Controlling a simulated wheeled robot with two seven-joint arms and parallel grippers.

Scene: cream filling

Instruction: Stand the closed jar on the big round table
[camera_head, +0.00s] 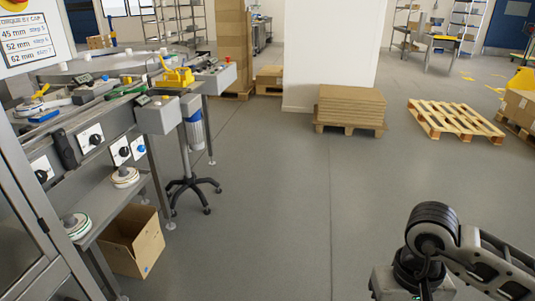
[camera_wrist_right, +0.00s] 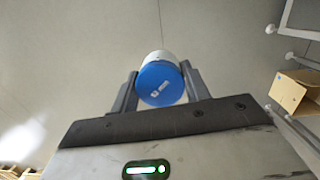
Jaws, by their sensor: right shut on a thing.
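A white jar with a blue lid (camera_wrist_right: 160,86) is between the two fingers of my right gripper (camera_wrist_right: 159,74) in the right wrist view. The lid faces the wrist camera and looks closed. The gripper is shut on the jar, with open grey floor behind it. In the head view my right arm shows at the lower right, but its gripper and the jar are out of the picture. A wide, round-edged grey table (camera_head: 72,76) with small white items on it stands behind the machine at the upper left. My left gripper is not in view.
A machine line with knobs and a lower shelf fills the left side. An open cardboard box (camera_head: 133,243) and a wheeled stand (camera_head: 190,184) are beside it. A stacked pallet (camera_head: 349,106) and an empty pallet (camera_head: 455,120) lie farther off. The middle floor is clear.

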